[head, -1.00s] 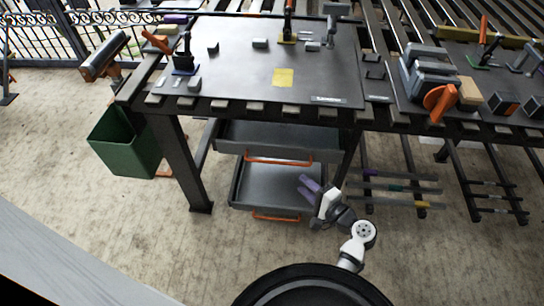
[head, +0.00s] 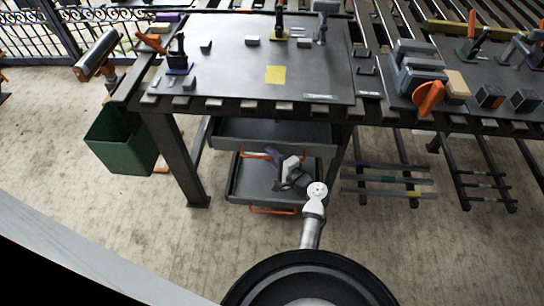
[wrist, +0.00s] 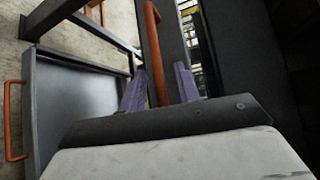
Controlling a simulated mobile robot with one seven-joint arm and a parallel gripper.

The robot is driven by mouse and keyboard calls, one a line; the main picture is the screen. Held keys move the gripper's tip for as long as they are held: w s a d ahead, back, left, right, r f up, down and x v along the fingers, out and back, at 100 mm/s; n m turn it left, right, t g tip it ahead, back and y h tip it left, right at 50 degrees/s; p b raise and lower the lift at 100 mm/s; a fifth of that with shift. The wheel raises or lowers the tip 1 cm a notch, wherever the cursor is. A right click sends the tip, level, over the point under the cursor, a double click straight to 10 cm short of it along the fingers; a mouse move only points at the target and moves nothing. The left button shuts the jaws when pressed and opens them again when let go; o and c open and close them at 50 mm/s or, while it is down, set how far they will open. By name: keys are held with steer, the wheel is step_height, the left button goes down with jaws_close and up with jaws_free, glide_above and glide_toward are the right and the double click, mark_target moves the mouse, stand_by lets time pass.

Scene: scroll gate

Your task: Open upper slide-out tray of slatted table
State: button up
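The slatted table (head: 225,85) has two dark slide-out trays beneath its top. The upper tray (head: 230,132) has an orange bar handle (head: 251,154) on its front, which also shows in the wrist view (wrist: 155,50). The tray lies mostly under the tabletop. My gripper (head: 272,154) is at this handle, in front of the lower tray as the head sees it. In the wrist view my gripper (wrist: 160,85) has its two purple fingers apart, one on each side of the orange bar. Contact with the bar cannot be told. My wrist hides part of the lower tray.
The lower tray (head: 243,185) shows its inside below, with its own orange handle (head: 272,211); it also shows in the wrist view (wrist: 80,100). A table leg (head: 180,165) stands left, near a green bin (head: 120,140). Rails (head: 385,180) lie right. Floor in front is clear.

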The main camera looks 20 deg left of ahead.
jaws_close()
stand_by(0.4)
